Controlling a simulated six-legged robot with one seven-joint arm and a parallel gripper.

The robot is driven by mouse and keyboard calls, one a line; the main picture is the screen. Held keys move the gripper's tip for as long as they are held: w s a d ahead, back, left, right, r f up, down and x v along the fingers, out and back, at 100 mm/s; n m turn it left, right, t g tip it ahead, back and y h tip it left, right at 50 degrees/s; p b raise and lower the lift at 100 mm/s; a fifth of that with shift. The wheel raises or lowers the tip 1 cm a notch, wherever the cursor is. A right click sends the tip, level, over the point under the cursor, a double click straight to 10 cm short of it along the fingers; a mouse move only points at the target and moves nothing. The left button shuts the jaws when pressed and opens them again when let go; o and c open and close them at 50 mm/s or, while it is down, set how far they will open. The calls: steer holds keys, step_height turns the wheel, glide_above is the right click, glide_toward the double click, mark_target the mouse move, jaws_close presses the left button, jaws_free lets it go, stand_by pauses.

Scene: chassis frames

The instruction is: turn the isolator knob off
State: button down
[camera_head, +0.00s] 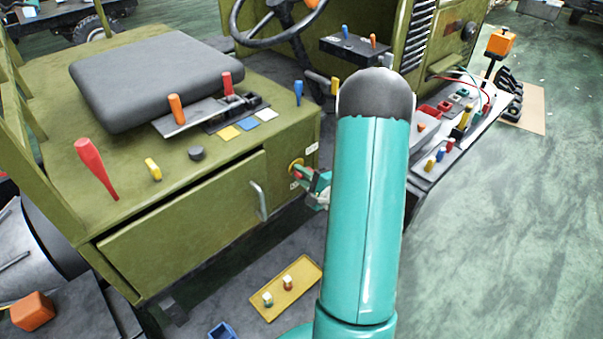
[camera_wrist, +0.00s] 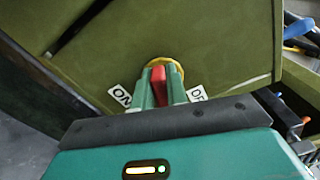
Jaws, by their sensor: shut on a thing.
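The isolator knob is red on a yellow round plate (camera_head: 296,165), set on the right end face of the olive seat box. In the wrist view the red knob (camera_wrist: 158,84) stands between the two green fingers of my gripper (camera_wrist: 159,92), which are shut on it. The knob's grip lies roughly midway between an ON label (camera_wrist: 120,96) on the left and an OFF label (camera_wrist: 198,94), partly hidden by a finger, on the right. In the head view my gripper (camera_head: 314,182) reaches the knob from the right, and my arm hides part of the scene.
The olive seat box (camera_head: 190,215) has a door with a metal handle (camera_head: 259,201) beside the knob. Several levers stand on top, including a red one (camera_head: 97,168) and a blue one (camera_head: 298,92). A yellow tray (camera_head: 262,300) lies on the floor below.

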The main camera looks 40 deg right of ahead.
steer(key=shift+f+n, duration=0.15)
steer(key=shift+n, duration=0.7)
steer(key=shift+f+n, duration=0.15)
steer(key=shift+n, duration=0.7)
steer(key=shift+s, duration=0.1)
steer(key=c, duration=1.4)
jaws_free()
steer(key=s, duration=1.3)
steer(key=shift+s+d, duration=0.15)
steer(key=shift+s, duration=0.2)
steer(key=shift+r, duration=0.1)
